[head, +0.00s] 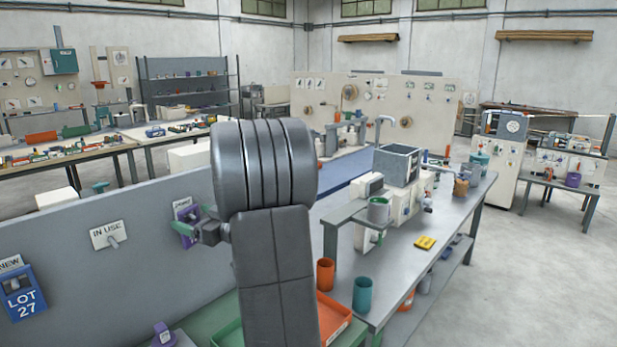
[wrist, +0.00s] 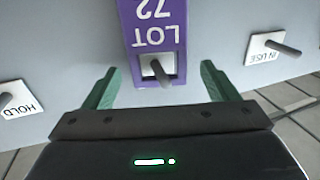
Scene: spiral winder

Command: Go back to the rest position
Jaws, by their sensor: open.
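My gripper (wrist: 160,88) is open in the wrist view, its two green fingers apart on either side of the lower end of a purple tag (wrist: 152,62) marked LOT 72. The tag hangs on a peg of the grey board, and the fingers appear clear of it. In the head view, my gripper (head: 206,228) is close to the board, beside the purple tag (head: 184,232), which it partly covers. My arm stands large in the middle of this view and hides part of the board.
An empty peg plate marked IN USE (head: 111,235) and a blue LOT 27 tag (head: 22,297) are on the board's left. The wrist view shows a HOLD peg (wrist: 14,98). Orange (head: 326,274) and teal cups (head: 362,293) stand on the bench right of my arm.

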